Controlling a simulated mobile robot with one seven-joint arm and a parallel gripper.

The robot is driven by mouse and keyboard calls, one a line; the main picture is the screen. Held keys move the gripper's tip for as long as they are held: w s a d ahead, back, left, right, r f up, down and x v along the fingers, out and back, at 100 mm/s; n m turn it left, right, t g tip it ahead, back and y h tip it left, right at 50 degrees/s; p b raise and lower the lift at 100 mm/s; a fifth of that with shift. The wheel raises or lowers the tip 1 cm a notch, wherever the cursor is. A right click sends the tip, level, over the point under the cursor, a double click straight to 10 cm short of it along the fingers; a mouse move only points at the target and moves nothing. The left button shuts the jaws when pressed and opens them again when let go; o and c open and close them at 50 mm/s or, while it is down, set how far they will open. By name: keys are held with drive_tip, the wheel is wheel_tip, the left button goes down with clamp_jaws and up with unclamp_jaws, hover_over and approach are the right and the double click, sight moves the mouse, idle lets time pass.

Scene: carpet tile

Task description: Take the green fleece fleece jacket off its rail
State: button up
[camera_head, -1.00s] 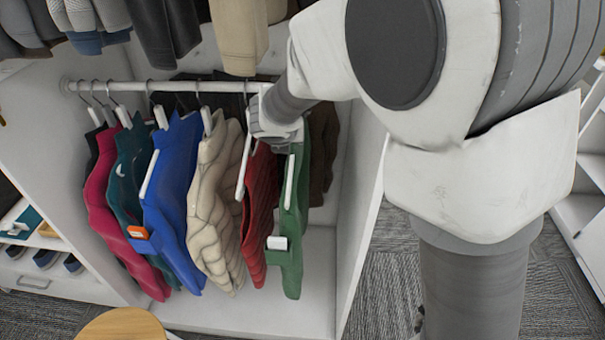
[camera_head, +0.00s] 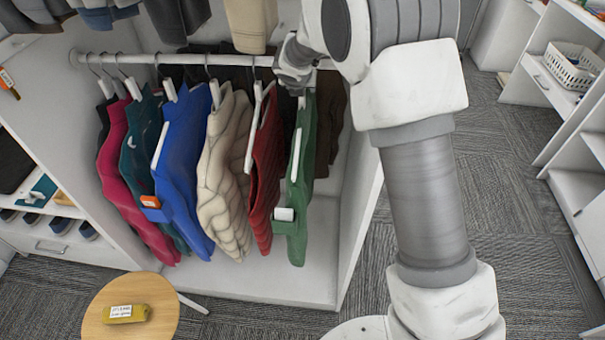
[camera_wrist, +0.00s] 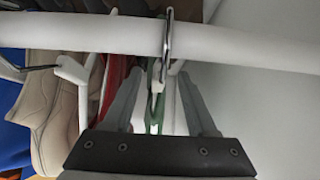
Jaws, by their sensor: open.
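The green fleece jacket (camera_head: 297,190) hangs at the right end of the front row on a white hanger, with a white tag on its side. The white rail (camera_head: 150,59) runs across the wardrobe, and in the wrist view it crosses the top (camera_wrist: 110,33). My gripper (camera_head: 292,82) is at the rail, just above the green jacket. In the wrist view my open fingers (camera_wrist: 160,100) lie on either side of the hanger's neck, below the hook (camera_wrist: 168,45), which is over the rail. A strip of green (camera_wrist: 154,128) shows between the fingers. Contact cannot be told.
A red jacket (camera_head: 266,165) hangs close on the left, then a cream padded one (camera_head: 222,175) and a blue one (camera_head: 183,175). More garments hang above. The wardrobe's right wall (camera_head: 362,225) is near. A round table (camera_head: 100,325) with a yellow box (camera_head: 127,313) stands in front.

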drive_tip(key=shift+x, duration=1.85)
clamp_jaws()
drive_tip(key=shift+a+r, duration=0.1)
